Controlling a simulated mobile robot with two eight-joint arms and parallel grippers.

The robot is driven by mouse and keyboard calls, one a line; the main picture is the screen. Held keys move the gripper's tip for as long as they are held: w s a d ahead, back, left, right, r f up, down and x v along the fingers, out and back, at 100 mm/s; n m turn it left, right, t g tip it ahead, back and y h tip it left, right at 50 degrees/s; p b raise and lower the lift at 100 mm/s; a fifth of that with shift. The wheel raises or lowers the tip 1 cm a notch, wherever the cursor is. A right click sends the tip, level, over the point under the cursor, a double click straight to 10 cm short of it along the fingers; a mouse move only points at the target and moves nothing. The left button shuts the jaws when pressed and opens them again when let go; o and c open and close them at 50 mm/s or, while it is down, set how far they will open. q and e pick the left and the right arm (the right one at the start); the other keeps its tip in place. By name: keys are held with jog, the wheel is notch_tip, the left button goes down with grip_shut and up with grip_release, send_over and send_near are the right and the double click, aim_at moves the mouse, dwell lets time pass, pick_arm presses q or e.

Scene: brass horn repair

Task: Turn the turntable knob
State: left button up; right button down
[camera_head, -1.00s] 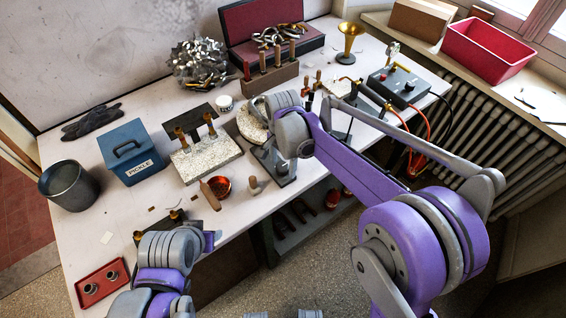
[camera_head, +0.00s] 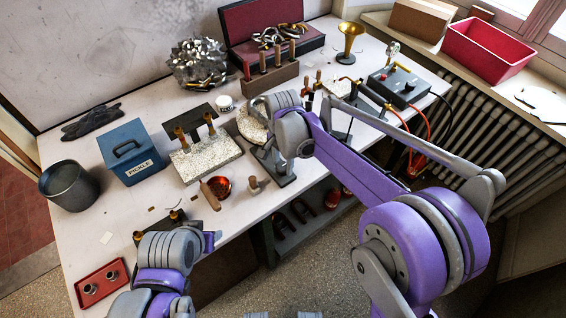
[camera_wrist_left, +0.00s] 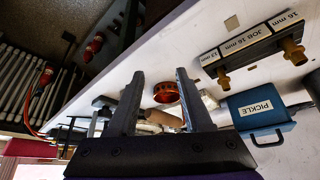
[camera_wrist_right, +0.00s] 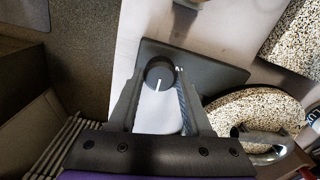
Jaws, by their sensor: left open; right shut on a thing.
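In the right wrist view the black turntable knob (camera_wrist_right: 155,70), with a white pointer line, sits on a dark grey base plate (camera_wrist_right: 215,75). My right gripper (camera_wrist_right: 160,84) is shut on the knob, one finger on each side; the line points towards the palm. The speckled round turntable disc (camera_wrist_right: 255,106) lies beside it, with a silver curved tube over it. In the head view the disc (camera_head: 248,127) is partly behind my right wrist, and the knob is hidden. My left gripper (camera_wrist_left: 156,86) is open and empty above the bench front, its fingers wide apart.
A blue pickle box (camera_head: 130,152), a speckled block (camera_head: 207,158), a copper bowl (camera_head: 219,187) and a red tray (camera_head: 101,284) stand on the bench. A torch with orange hoses (camera_head: 423,127) is at the right. Bare bench (camera_head: 130,210) shows at the left front.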

jog(key=n+b, duration=0.1)
jog(key=n, duration=0.3)
jog(key=shift+n, duration=0.3)
jog(key=n, duration=0.4)
jog(key=shift+a+b, duration=0.1)
jog(key=shift+b, duration=0.25)
jog(key=n, duration=0.5)
jog(key=shift+a, duration=0.1)
jog(key=shift+n+b, duration=0.45)
jog(key=shift+n, duration=1.45)
jog(key=shift+c, duration=1.7)
grip_release()
jog(key=shift+r, duration=0.1)
